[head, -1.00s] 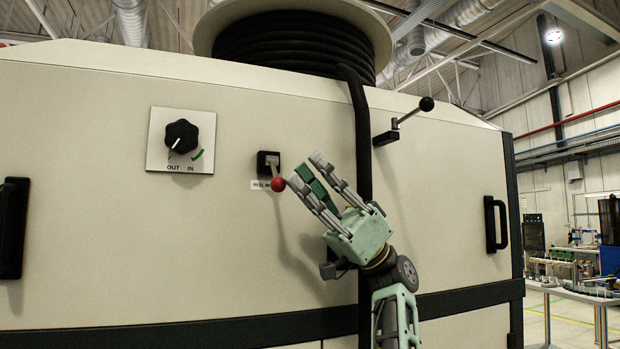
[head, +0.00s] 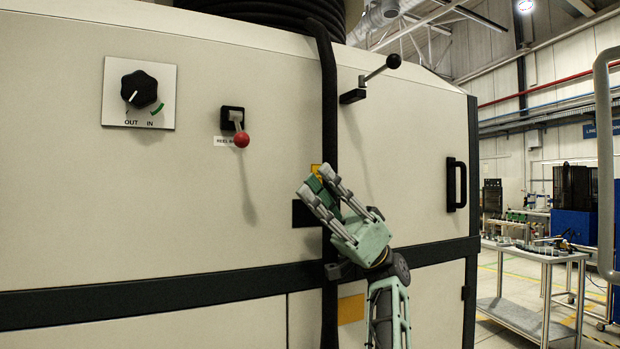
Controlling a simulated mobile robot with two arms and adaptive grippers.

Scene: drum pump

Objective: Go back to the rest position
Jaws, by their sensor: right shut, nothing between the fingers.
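My right gripper (head: 318,190) is in the head view, right of the middle and low, in front of the cream cabinet (head: 60,220). Its grey and green fingers point up and to the left, and it is shut and empty. It is below and to the right of the red-balled lever (head: 241,139), clear of it. The fingers overlap the black hose (head: 329,100) in the picture; I cannot tell whether they touch it. My left gripper is out of view.
The cabinet carries a black knob (head: 139,89) marked OUT and IN, a black-balled lever (head: 393,62) and a black door handle (head: 456,185). A grey metal table (head: 515,325) stands beyond the cabinet at the right. A grey pipe (head: 604,160) rises at the right edge.

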